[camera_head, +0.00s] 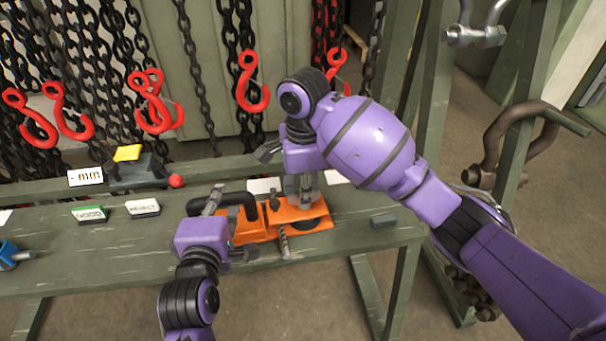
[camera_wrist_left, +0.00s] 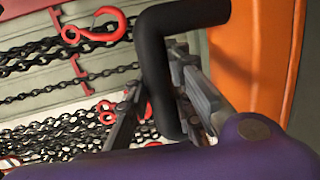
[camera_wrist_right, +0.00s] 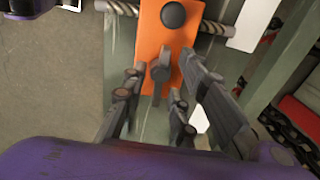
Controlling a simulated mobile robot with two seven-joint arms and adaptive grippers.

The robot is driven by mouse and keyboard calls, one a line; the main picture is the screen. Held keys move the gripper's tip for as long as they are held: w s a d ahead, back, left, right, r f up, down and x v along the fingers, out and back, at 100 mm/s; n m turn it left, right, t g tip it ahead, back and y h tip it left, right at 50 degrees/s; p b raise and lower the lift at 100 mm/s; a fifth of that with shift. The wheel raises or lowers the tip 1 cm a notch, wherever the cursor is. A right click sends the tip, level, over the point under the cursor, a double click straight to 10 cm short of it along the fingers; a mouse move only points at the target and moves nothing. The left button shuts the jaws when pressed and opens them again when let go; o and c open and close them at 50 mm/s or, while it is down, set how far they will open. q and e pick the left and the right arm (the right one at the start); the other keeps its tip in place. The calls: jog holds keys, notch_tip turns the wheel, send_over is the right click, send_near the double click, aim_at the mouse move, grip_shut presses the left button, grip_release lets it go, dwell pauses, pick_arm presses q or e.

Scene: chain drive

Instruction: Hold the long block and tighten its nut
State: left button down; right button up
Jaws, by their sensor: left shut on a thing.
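The long block (camera_head: 262,226) is orange and lies on the green bench, with a black bent handle (camera_head: 238,199) at its left end. It also shows in the right wrist view (camera_wrist_right: 152,35). My left gripper (camera_head: 217,198) is shut on the black handle, which runs between its fingers in the left wrist view (camera_wrist_left: 160,75). My right gripper (camera_head: 303,188) points down over the right part of the block. In the right wrist view its fingers stand apart on both sides of a grey nut-like piece (camera_wrist_right: 160,72); I cannot tell whether they touch it.
A threaded rod (camera_head: 284,243) sticks out at the block's front. GOOD (camera_head: 90,214) and REJECT (camera_head: 143,207) signs and a gauge box with a yellow top (camera_head: 130,165) stand to the left. Red hooks (camera_head: 250,85) on chains hang behind. A small grey block (camera_head: 383,221) lies at the right.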

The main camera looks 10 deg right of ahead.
pick_arm(q)
jog(key=shift+a, duration=0.25)
pick_arm(e)
notch_tip(320, 180, up, 11)
jog(key=shift+r, duration=0.2)
pick_arm(q)
jog(key=c, duration=1.5)
grip_release()
jog(key=shift+o, duration=0.2)
jog(key=shift+s, duration=0.1)
jog(key=d+v, duration=0.1)
jog(key=v, duration=0.7)
jog(key=shift+a, duration=0.45)
jog(key=shift+f, duration=0.15)
jog(key=x, duration=0.8)
jog(key=shift+w+d, duration=0.1)
jog(key=shift+w, duration=0.2)
jog(key=shift+s+r, duration=0.2)
pick_arm(e)
notch_tip(320, 180, down, 10)
jog(key=shift+r, duration=0.1)
